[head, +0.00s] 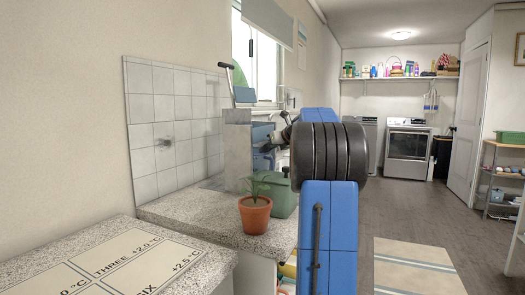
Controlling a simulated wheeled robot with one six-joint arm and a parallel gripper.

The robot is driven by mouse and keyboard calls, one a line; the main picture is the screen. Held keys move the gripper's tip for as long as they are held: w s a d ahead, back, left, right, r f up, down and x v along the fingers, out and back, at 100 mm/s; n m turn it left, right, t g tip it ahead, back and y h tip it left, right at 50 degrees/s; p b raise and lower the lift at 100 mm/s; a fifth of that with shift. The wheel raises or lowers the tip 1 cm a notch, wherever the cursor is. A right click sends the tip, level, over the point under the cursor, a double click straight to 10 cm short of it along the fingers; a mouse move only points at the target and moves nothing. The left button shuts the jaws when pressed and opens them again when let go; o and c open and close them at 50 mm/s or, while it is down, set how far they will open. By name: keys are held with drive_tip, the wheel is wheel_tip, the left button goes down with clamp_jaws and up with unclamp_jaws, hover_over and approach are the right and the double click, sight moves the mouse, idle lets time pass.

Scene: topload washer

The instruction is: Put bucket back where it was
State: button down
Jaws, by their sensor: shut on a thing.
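A green container (284,198), which looks like the bucket, is at the counter just behind a potted plant. The plant and my arm hide parts of it, and I cannot tell whether it rests on the counter or hangs just above it. My gripper (279,160) is partly hidden behind my own arm, above the green container. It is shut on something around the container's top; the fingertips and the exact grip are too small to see.
A terracotta pot with a plant (255,213) stands near the counter's front edge. A speckled counter (205,213) runs along the tiled wall (173,120). A nearer worktop (205,262) fills the lower left. A washer (408,150) stands far back; open floor (405,215) lies right.

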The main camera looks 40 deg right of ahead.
drive_tip(key=shift+s, duration=0.1)
drive_tip(key=c, duration=1.8)
unclamp_jaws()
drive_tip(key=shift+f, duration=0.1)
drive_tip(key=shift+c, duration=0.2)
drive_tip(key=v, duration=1.2)
